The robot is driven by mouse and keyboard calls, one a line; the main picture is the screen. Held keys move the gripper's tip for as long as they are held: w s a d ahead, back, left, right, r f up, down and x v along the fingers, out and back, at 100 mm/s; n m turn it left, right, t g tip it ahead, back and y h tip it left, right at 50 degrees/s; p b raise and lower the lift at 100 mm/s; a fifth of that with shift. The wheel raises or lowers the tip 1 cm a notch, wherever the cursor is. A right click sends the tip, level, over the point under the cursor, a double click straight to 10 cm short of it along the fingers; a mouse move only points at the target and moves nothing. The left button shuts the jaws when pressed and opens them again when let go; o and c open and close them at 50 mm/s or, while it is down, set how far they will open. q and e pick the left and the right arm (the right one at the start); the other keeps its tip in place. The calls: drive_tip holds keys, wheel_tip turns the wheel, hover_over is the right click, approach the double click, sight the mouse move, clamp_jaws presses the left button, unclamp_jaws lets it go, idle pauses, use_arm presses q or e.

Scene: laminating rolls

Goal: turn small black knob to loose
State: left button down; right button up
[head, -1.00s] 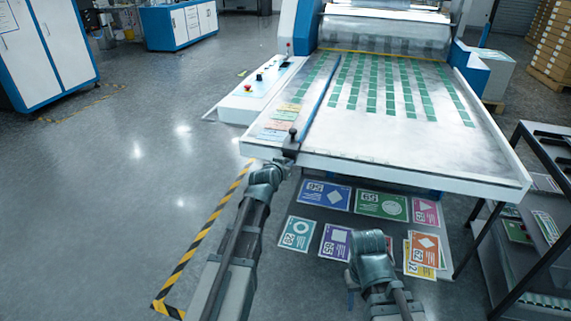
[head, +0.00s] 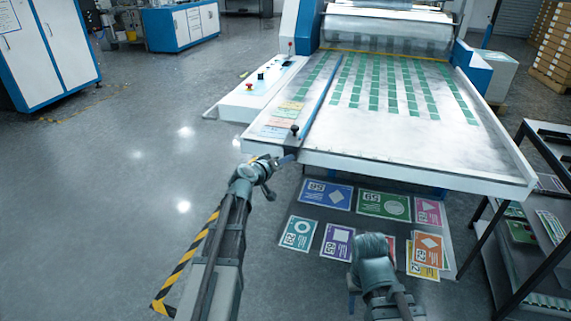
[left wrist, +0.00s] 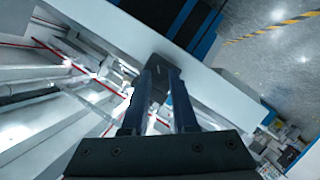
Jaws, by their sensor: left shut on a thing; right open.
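A black ball-topped knob (head: 295,129) stands upright at the near end of the blue rail (head: 322,90) on the laminator's feed table. My left gripper (head: 282,159) is at the table's front edge, just below that knob. It is shut on a small dark part at the rail's near end. In the left wrist view its two fingers (left wrist: 160,90) close around this dark part. The fingers hide much of it, so I cannot tell its exact turn. My right gripper (head: 353,290) is low in front of the table, open and empty, its fingers mostly hidden.
The white feed table (head: 400,168) bears rows of green marks. A control panel (head: 262,90) with buttons is at its left. Printed cards lie on a lower shelf (head: 318,222). A dark rack (head: 490,245) stands at the right. The floor at the left is clear.

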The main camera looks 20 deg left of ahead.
use_arm(q)
drive_tip(key=shift+a+f+n+t+h+b, duration=0.1)
drive_tip(key=shift+f+n+t+h+b, duration=0.35)
drive_tip(key=shift+n+b, duration=1.45)
drive_tip(key=shift+f+n+t+h+b, duration=0.1)
drive_tip(key=shift+n+t+h+b, duration=0.65)
drive_tip(key=shift+n+b, duration=1.2)
drive_tip(key=shift+a+f+n+t+h+b, duration=0.15)
drive_tip(key=shift+n+t+h+b, duration=0.45)
drive_tip(key=shift+n+b, duration=1.3)
drive_tip(key=shift+d+n+t+p, duration=0.1)
drive_tip(key=shift+n+t+p, duration=0.2)
drive_tip(key=shift+n+p, duration=0.2)
drive_tip(key=c, duration=0.7)
unclamp_jaws()
drive_tip(key=shift+s, duration=0.1)
drive_tip(key=b+v, duration=0.2)
drive_tip(key=v, duration=1.1)
drive_tip(key=shift+s, duration=0.35)
